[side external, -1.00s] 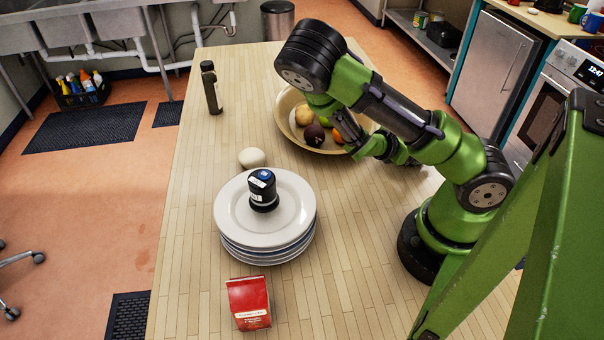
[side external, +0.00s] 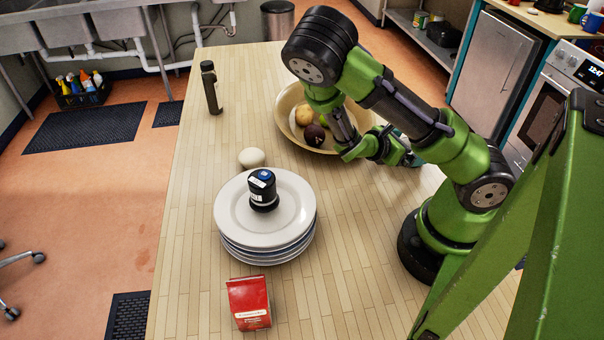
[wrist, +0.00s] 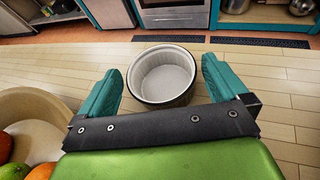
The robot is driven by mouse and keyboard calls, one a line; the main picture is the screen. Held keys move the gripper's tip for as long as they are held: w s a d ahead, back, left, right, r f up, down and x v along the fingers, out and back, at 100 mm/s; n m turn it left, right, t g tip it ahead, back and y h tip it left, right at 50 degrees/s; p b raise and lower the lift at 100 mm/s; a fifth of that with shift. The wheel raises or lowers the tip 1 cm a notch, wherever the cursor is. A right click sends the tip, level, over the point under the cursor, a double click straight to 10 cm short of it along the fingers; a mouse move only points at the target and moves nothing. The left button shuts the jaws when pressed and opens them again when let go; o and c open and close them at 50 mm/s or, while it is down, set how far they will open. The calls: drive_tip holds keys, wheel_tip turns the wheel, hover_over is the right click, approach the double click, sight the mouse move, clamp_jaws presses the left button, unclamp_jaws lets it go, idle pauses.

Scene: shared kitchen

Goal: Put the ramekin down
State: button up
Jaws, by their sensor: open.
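The ramekin (wrist: 146,88) is a round, white-lined bowl with a darker outside. In the wrist view it stands upright and empty on the wooden tabletop, ahead of my gripper and between the lines of its teal fingers. My gripper (wrist: 163,84) is open, with a small gap visible on either side of the ramekin. In the side view my gripper (side external: 412,158) is low over the table, right of the fruit bowl, and mostly hidden by my wrist. I cannot make out the ramekin there.
A beige fruit bowl (side external: 284,118) stands close left of my gripper. A pale round item (side external: 251,157), a dark bottle (side external: 211,88) and a red carton (side external: 249,303) stand farther left.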

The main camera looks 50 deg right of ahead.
drive_tip(key=v, duration=0.8)
drive_tip(key=shift+w+a+r, duration=0.15)
drive_tip(key=shift+a, duration=0.2)
drive_tip(key=shift+a+y, duration=0.3)
drive_tip(key=a+m+t+y, duration=0.1)
drive_tip(key=a+m+y, duration=0.3)
drive_tip(key=a+y, duration=0.1)
drive_tip(key=shift+m, duration=0.4)
drive_tip(key=w+a+r+m+t+y, duration=0.1)
drive_tip(key=a+r+m+t+y, duration=0.3)
drive_tip(key=r, duration=0.5)
drive_tip(key=w+a+r+m+t+y, duration=0.2)
drive_tip(key=a+r+m+t+y, duration=0.2)
drive_tip(key=a+r+m+t, duration=0.3)
wheel_tip(320, 180, up, 3)
drive_tip(key=shift+w+r+m+t+y, duration=0.1)
drive_tip(key=shift+w+m+t+y, duration=0.1)
drive_tip(key=shift+m+t+y, duration=0.15)
drive_tip(key=shift+a, duration=0.1)
